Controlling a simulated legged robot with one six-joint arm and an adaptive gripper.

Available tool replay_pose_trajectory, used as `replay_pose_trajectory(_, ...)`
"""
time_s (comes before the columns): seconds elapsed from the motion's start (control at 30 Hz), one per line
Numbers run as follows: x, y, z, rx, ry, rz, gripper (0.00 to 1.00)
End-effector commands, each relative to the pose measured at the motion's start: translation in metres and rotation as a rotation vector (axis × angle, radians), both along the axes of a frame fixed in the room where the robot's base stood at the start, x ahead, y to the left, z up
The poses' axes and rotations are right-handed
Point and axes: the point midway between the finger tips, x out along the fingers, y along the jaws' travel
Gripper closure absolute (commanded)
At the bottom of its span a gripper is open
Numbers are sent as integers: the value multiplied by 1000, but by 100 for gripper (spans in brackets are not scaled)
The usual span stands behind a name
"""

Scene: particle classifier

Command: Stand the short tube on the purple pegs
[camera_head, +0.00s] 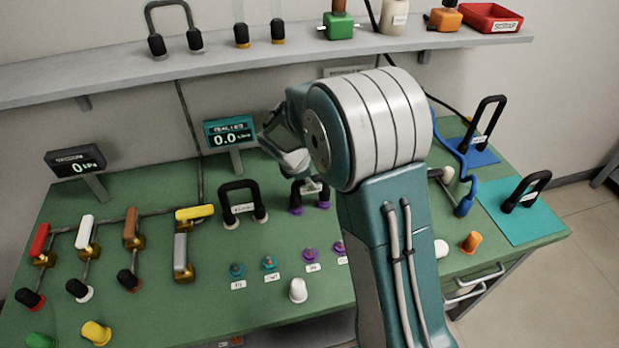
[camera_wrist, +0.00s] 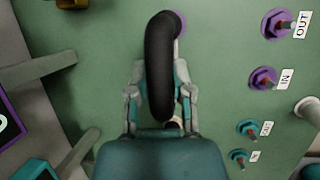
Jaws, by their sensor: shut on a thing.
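The short tube (camera_head: 297,192) is a black U-shape with purple ends, behind the pegs in the head view. My gripper (camera_head: 311,185) is shut on it. In the wrist view my gripper (camera_wrist: 158,93) has one finger on each side of the black tube (camera_wrist: 160,50). I cannot tell whether its ends touch the bench. Two purple pegs stand bare nearer the front, the left one (camera_head: 310,254) and the right one (camera_head: 340,247), partly beside my arm. In the wrist view they are the OUT peg (camera_wrist: 277,22) and the IN peg (camera_wrist: 263,77).
Two teal pegs (camera_head: 237,269) (camera_head: 269,263) stand left of the purple ones. A white cap (camera_head: 298,290) stands in front. Valves with coloured handles (camera_head: 131,226) fill the left side. A shelf (camera_head: 240,65) runs behind.

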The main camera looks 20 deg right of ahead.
Motion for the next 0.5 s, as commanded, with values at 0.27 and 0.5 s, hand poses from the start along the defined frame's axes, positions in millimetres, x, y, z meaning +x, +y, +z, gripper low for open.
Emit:
replay_pose_trajectory(0.27,0,0,-6,0,0,0,100)
replay_pose_trajectory(0.5,0,0,-11,0,0,1,100)
